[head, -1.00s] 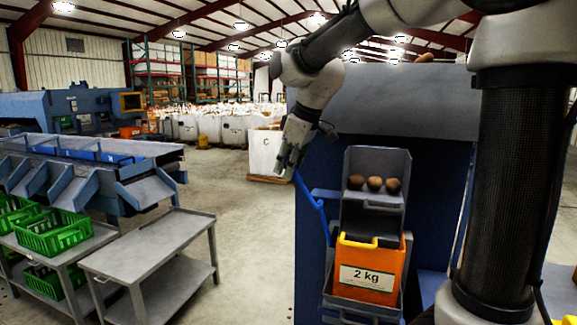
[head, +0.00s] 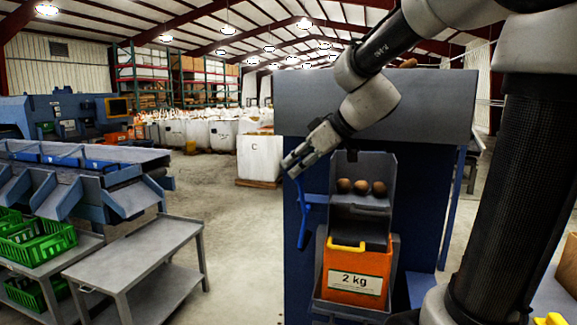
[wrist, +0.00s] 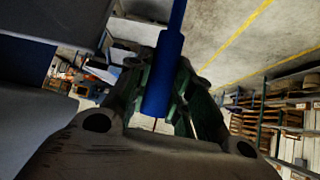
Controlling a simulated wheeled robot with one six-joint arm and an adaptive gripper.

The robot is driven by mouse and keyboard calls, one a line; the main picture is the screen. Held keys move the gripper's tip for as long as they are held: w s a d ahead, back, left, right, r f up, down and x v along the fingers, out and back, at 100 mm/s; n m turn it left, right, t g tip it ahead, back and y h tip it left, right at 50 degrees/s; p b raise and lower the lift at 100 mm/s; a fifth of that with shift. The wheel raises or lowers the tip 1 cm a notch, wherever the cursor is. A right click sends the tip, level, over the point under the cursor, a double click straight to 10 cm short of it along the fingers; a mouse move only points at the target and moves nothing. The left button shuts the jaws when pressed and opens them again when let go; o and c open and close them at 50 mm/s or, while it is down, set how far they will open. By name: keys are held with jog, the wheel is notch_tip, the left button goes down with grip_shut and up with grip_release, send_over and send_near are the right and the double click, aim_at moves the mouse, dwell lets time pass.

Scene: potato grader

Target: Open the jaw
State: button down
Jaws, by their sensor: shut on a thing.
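My gripper (head: 292,165) is at the left side of the blue machine (head: 375,100), pointing down and left. In the wrist view its fingers close around the thick grip of a blue lever (wrist: 168,75). In the head view the blue lever (head: 303,222) stands at the machine's left edge, close below my fingertips. A grey chute (head: 362,165) holds three potatoes (head: 361,187). Below it a dark part (head: 360,232) sits at the mouth of an orange 2 kg bag (head: 352,292) with a yellow piece (head: 347,246) at its top. I cannot tell how far the jaw is open.
A grey two-shelf cart (head: 135,252) stands to the left, beside green crates (head: 38,240) and a blue sorting line (head: 90,180). White big bags (head: 258,157) stand behind. The concrete floor between cart and machine is clear.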

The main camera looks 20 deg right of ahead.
jog(key=shift+s+d+t+y, duration=0.3)
jog(key=shift+d+y, duration=0.1)
jog(key=shift+d, duration=0.05)
jog(key=c, duration=1.3)
grip_release()
jog(key=shift+o, duration=0.2)
jog(key=shift+s+d+r, duration=0.1)
jog(key=shift+r, duration=0.05)
jog(key=v, duration=1.1)
jog(key=shift+s+d+r, duration=0.2)
jog(key=shift+s, duration=0.05)
